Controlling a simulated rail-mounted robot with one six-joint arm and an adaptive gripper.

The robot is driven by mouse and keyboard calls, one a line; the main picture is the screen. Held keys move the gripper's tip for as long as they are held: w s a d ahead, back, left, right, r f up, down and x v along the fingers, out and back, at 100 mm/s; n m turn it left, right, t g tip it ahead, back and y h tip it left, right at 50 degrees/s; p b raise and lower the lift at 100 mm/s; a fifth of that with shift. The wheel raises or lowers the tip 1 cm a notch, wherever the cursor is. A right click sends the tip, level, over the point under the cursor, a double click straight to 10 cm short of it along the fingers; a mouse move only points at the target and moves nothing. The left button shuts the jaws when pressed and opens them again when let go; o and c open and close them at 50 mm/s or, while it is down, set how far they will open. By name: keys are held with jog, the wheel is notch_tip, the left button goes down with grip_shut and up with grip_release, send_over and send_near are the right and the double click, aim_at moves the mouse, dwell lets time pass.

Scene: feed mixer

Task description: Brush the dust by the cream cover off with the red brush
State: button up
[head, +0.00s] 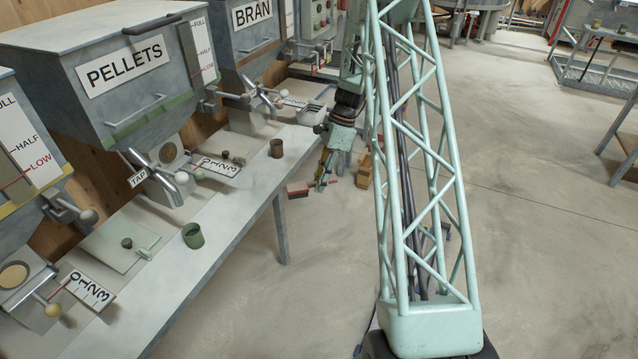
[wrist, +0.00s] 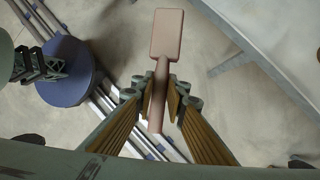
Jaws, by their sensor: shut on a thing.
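My gripper (head: 323,180) hangs in the air off the right side of the long bench. It is shut on the handle of the red brush (head: 299,192). In the wrist view the brush (wrist: 166,35) looks dull pinkish brown, with its broad block pointing away from the fingers. The handle lies between the two fingers of my gripper (wrist: 158,92). The bristles cannot be made out. No dust can be made out.
The floor (head: 540,200) to the right is open.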

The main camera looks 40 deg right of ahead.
aim_at(283, 177)
jog(key=shift+w, duration=0.1)
dwell(0.3)
jog(key=shift+w+a+f+b, duration=0.65)
jog(key=shift+w+a, duration=0.8)
jog(key=shift+w, duration=1.55)
jog(key=shift+w+a+f+b, duration=0.6)
jog(key=shift+w+a, duration=0.85)
jog(key=shift+w, duration=1.55)
jog(key=shift+w+a+f+b, duration=0.65)
jog(key=shift+w+a, duration=0.8)
jog(key=shift+w, duration=1.55)
jog(key=shift+f, duration=0.95)
jog(key=shift+f, duration=0.4)
jog(key=shift+d, duration=0.15)
jog(key=shift+w+d+p, duration=0.3)
jog(key=shift+w+d, duration=0.05)
jog(key=shift+d, duration=0.4)
jog(key=shift+w+d+p, duration=0.3)
jog(key=shift+w+d, duration=0.05)
jog(key=shift+d, duration=0.35)
jog(key=shift+w+d+p, duration=0.2)
jog(key=shift+w+d, duration=0.15)
jog(key=shift+d, duration=0.4)
jog(key=shift+w+d+p, duration=0.15)
jog(key=shift+w+d, duration=0.15)
jog(key=shift+d, duration=0.45)
